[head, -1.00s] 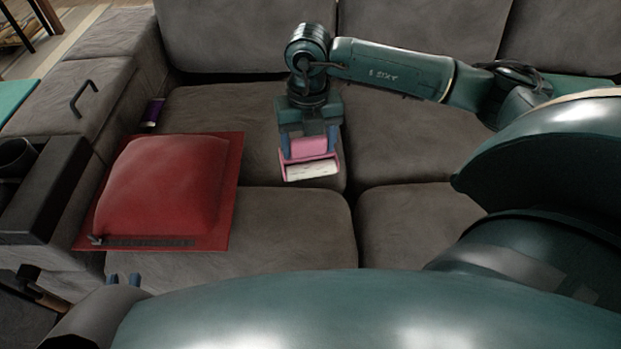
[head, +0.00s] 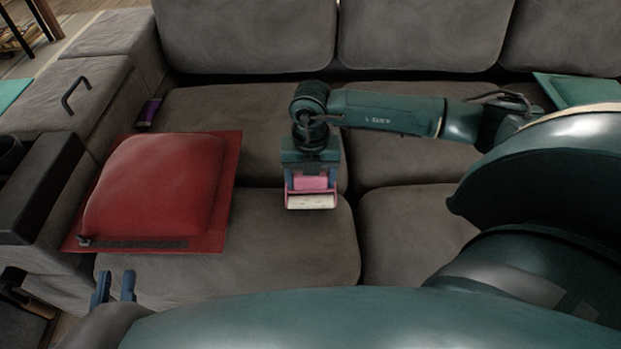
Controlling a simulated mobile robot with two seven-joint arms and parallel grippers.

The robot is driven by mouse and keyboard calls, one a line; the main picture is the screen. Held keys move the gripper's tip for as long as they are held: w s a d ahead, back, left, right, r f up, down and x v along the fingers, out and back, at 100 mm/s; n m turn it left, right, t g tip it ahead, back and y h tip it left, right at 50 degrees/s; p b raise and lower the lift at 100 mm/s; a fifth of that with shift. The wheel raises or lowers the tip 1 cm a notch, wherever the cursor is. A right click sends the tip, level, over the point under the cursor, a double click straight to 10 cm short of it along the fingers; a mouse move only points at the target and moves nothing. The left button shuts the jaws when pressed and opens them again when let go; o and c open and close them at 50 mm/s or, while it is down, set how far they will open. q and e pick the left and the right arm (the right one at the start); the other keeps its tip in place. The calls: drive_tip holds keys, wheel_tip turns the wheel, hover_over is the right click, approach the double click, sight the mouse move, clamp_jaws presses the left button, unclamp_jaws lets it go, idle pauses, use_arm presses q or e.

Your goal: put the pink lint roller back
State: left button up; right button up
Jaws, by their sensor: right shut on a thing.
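The pink lint roller (head: 311,201) is in the middle of the head view, with a pink frame and a whitish roll facing me. My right gripper (head: 312,182) is shut on it and holds it from above, over the front part of the sofa seat. Whether the roll touches the seat cushion, I cannot tell. My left gripper (head: 115,287) is at the lower left, in front of the sofa's front edge. Its two blue fingers stand apart with nothing between them.
A red cushion (head: 155,185) lies on the left of the grey sofa (head: 270,240). A small purple item (head: 148,113) lies behind it. A black tray (head: 40,190) sits on the left armrest. A teal cushion (head: 575,90) shows at the right. The seat around the roller is clear.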

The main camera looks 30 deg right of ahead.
drive_tip(key=shift+f, duration=0.1)
drive_tip(key=o, duration=0.9)
drive_tip(key=shift+o, duration=0.2)
